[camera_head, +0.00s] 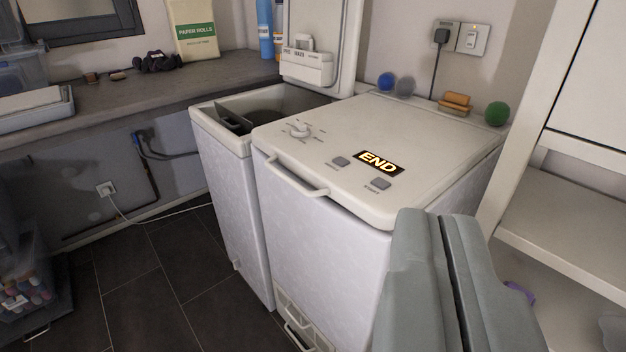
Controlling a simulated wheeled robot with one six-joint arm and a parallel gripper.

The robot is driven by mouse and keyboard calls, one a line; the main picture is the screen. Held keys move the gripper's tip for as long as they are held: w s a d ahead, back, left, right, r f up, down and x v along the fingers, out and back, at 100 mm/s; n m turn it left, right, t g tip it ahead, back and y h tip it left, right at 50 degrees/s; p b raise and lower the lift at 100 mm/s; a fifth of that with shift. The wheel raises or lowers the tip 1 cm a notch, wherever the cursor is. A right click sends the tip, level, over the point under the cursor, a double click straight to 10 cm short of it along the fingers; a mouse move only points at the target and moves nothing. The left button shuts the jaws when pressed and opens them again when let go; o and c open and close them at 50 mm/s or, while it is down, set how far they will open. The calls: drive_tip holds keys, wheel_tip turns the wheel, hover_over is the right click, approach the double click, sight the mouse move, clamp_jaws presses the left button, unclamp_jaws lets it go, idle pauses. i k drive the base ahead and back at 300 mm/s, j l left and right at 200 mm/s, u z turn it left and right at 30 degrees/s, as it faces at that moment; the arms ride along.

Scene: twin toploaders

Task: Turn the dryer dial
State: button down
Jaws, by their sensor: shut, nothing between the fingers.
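The closed white toploader (420,155) on the right, which I take as the dryer, has a round white dial (299,130) at the left of its lid. A lit display (379,162) on the lid reads END, with two grey buttons (341,161) (380,184) near it. My gripper (440,222) is at the lower right, its two grey fingers side by side and shut with nothing between them. It is in front of the dryer's right part and hides some of its front and side. It is well apart from the dial, to its right.
The left toploader (228,190) stands open, its lid (318,40) raised with a dispenser on it. A handle bar (297,180) juts from the dryer lid's front edge. Balls and sponges (455,102) lie behind.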

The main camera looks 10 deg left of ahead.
sight(300, 130)
drive_tip(key=i+j, duration=0.9)
drive_tip(key=j, duration=0.1)
